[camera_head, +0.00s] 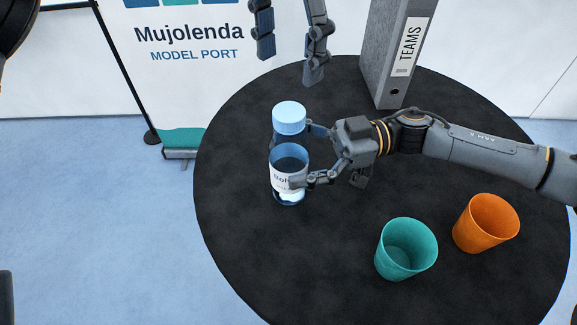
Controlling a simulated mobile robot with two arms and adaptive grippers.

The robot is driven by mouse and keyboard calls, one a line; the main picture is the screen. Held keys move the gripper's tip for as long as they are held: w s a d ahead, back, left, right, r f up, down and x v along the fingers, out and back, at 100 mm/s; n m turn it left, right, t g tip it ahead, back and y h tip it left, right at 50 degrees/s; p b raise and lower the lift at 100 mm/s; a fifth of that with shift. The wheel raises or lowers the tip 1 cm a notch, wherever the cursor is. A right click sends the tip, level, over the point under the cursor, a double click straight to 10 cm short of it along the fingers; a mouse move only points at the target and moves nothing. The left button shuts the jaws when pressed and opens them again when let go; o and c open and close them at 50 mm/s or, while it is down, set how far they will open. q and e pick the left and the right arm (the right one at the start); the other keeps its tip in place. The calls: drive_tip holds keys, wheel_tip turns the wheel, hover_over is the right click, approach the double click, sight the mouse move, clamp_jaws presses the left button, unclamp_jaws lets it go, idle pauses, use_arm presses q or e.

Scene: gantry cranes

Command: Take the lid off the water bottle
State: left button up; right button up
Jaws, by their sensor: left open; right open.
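A clear blue water bottle (288,162) stands upright on the round black table, left of its middle. Its light blue lid (289,117) sits on top. My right gripper (304,156) comes from the right with its open fingers at the bottle's body, one at the upper part and one across the label. I cannot tell whether they touch it. My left gripper (290,60) is open and empty, pointing down above and behind the lid, apart from it. Its upper part is cut off by the picture's top edge.
A teal cup (405,249) and an orange cup (486,223) stand at the table's front right. A grey binder (383,50) stands at the back of the black table (235,225). A banner (185,85) stands behind the table. The table's front left is clear.

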use_arm(q)
drive_tip(key=shift+s+a, duration=0.1)
use_arm(e)
drive_tip(key=shift+s+a, duration=0.15)
drive_tip(key=shift+a, duration=0.25)
drive_tip(key=shift+d, duration=0.15)
use_arm(q)
drive_tip(key=shift+d, duration=0.25)
use_arm(e)
drive_tip(key=shift+c, duration=0.6)
use_arm(q)
drive_tip(key=shift+a, duration=0.15)
use_arm(e)
clamp_jaws()
